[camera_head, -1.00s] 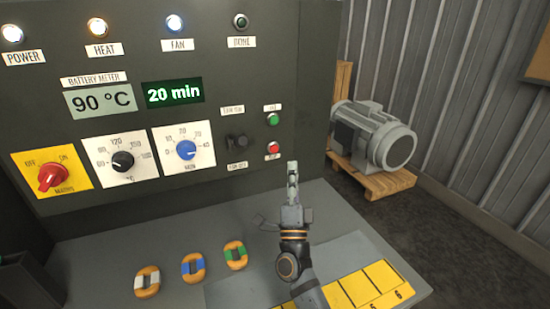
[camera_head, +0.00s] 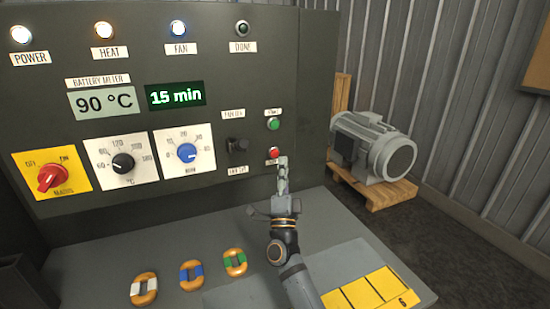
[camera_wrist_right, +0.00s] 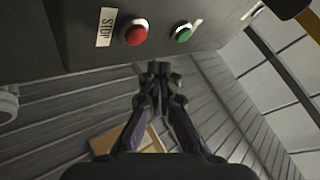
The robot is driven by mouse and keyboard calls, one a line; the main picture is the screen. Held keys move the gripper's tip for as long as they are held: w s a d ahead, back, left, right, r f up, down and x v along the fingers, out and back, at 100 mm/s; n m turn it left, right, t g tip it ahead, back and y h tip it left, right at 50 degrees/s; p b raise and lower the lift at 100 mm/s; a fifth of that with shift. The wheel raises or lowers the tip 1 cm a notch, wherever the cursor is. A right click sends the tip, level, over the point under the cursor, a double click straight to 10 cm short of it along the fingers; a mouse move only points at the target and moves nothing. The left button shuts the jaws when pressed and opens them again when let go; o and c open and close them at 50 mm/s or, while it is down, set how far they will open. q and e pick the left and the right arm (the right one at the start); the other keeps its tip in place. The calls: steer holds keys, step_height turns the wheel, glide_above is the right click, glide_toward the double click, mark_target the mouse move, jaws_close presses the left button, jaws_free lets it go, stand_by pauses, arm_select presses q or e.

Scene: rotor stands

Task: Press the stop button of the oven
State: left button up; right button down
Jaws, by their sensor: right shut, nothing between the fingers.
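The oven's dark control panel (camera_head: 110,120) fills the left of the head view. The red stop button (camera_head: 273,152) sits low on its right side, below the green button (camera_head: 273,124). In the right wrist view the red button (camera_wrist_right: 135,33) is beside a STOP label (camera_wrist_right: 106,27), with the green button (camera_wrist_right: 182,34) to its right. My right gripper (camera_head: 283,161) is shut and empty, its tips just right of and below the red button in the head view. In the wrist view the fingertips (camera_wrist_right: 158,68) show below both buttons; contact cannot be told. My left gripper is not in view.
The display (camera_head: 175,94) reads 15 min. A red mains switch (camera_head: 52,178) and two dials are on the panel's left. Several coloured rings, including a green one (camera_head: 235,262), lie on the shelf. A motor (camera_head: 375,145) stands on a pallet at right.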

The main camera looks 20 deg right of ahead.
mark_target(274, 153)
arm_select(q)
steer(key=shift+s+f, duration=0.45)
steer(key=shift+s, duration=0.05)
arm_select(e)
steer(key=shift+w, duration=1.2)
arm_select(q)
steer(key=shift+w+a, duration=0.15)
steer(key=shift+b, duration=0.3)
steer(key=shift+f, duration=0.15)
arm_select(e)
steer(key=shift+w, duration=0.4)
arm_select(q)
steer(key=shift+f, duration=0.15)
arm_select(e)
steer(key=shift+w+d, duration=0.1)
steer(key=shift+w, duration=0.25)
steer(key=shift+s, duration=0.1)
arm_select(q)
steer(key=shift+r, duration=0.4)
arm_select(e)
steer(key=shift+s, duration=0.7)
